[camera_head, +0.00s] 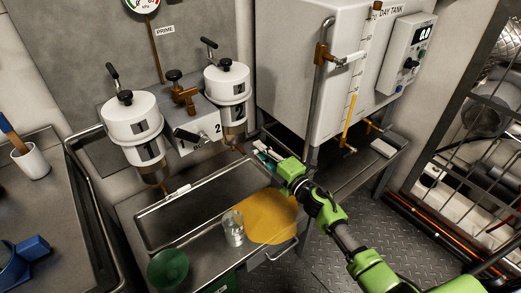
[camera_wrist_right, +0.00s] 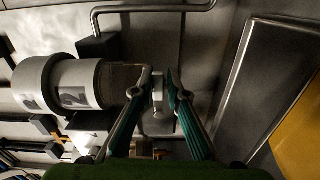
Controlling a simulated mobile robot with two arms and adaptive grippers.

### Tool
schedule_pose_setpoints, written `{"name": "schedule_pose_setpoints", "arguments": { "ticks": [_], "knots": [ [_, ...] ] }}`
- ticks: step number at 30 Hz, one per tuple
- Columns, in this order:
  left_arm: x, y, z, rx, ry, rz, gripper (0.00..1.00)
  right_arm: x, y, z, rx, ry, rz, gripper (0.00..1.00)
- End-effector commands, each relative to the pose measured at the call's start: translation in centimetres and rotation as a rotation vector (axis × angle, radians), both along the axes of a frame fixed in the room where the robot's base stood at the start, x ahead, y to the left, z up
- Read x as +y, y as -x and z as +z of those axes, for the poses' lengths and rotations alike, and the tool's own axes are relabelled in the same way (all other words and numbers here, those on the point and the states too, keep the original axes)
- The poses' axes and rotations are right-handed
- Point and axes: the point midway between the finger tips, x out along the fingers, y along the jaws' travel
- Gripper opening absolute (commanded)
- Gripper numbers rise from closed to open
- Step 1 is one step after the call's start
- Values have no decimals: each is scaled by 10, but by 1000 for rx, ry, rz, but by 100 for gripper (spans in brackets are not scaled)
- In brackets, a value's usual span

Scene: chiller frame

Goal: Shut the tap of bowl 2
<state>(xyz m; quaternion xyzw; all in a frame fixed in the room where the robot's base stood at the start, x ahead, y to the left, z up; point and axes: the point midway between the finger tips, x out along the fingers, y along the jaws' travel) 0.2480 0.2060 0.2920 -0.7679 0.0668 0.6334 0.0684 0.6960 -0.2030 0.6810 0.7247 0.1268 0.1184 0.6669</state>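Bowl 2 (camera_head: 228,90) is the right one of two white filter bowls on the wall, with a brownish clear lower part. Its drain comes out at the bottom, and its tap is mostly hidden by my gripper in the head view. My right gripper (camera_head: 262,153) is just right of and below the bowl. In the right wrist view, bowl 2 (camera_wrist_right: 80,88) lies on its side to the left. The gripper's green fingers (camera_wrist_right: 157,82) are apart, with a small pale tap handle (camera_wrist_right: 157,98) showing between them. I cannot tell whether they touch it. My left gripper is not in view.
Bowl 1 (camera_head: 132,120) hangs to the left. A metal tray (camera_head: 150,240) lies below, with a glass jar (camera_head: 233,228), yellow cloth (camera_head: 268,218) and green bowl (camera_head: 168,268) near it. The day tank (camera_head: 300,60) stands close behind my right gripper, with a vertical pipe (camera_head: 318,100) alongside.

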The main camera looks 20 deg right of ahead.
Motion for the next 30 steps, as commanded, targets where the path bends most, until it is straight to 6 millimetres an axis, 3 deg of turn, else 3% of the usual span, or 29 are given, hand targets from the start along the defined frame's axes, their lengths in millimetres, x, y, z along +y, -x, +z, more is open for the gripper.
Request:
{"name": "schedule_pose_setpoints", "arguments": {
  "ticks": [14,30],
  "knots": [
    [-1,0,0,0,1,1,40,-3,6,-3,3,5,-2,28],
    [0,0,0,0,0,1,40,-35,97,-4,5,3,-1,28]
  ]
}}
